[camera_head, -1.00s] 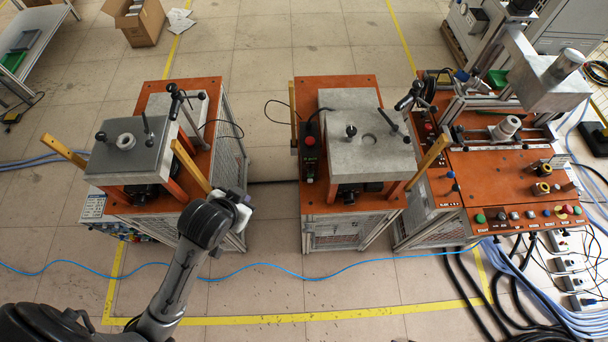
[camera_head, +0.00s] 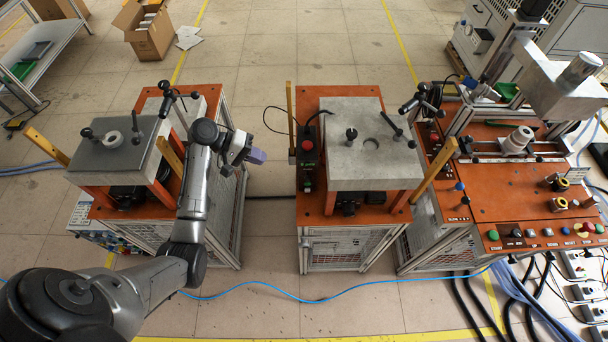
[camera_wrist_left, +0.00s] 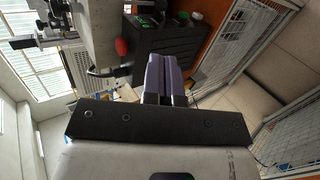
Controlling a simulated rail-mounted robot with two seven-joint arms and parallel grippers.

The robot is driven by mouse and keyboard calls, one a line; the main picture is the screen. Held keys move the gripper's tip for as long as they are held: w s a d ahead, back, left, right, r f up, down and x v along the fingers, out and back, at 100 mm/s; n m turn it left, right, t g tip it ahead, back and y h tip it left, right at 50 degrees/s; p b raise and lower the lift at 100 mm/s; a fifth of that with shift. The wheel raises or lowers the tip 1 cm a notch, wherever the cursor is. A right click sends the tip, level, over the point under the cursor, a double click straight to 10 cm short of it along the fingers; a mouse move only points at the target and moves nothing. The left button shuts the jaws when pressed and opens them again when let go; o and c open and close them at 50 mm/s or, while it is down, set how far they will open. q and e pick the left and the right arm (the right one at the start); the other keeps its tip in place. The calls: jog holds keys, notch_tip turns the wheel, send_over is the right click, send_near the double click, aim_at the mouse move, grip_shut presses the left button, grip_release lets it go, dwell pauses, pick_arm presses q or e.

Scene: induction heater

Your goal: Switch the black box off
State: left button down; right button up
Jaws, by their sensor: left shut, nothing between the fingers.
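The black box (camera_head: 307,160) stands on the left edge of the middle orange table, with a red button (camera_head: 307,144) and a green button on its top. In the left wrist view the black box (camera_wrist_left: 170,42) lies just beyond my fingertips, with the red button (camera_wrist_left: 122,47) sticking out on its left. My left gripper (camera_head: 262,157) is shut and empty, left of the box and apart from it in the head view. Its purple fingers (camera_wrist_left: 161,75) are together in the wrist view. My right gripper is in neither view.
A grey metal block (camera_head: 370,155) sits right of the box on the middle table (camera_head: 350,97). A thin upright post (camera_head: 290,115) stands close behind the box's left side. A second machine (camera_head: 115,160) stands left, beside my arm. A gap separates these tables.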

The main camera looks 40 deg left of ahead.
aim_at(308, 176)
pick_arm(q)
jog(key=shift+s+n, duration=0.1)
jog(key=shift+n, duration=0.3)
jog(key=shift+f, duration=0.1)
jog(key=x, duration=1.4)
jog(key=shift+p, duration=0.35)
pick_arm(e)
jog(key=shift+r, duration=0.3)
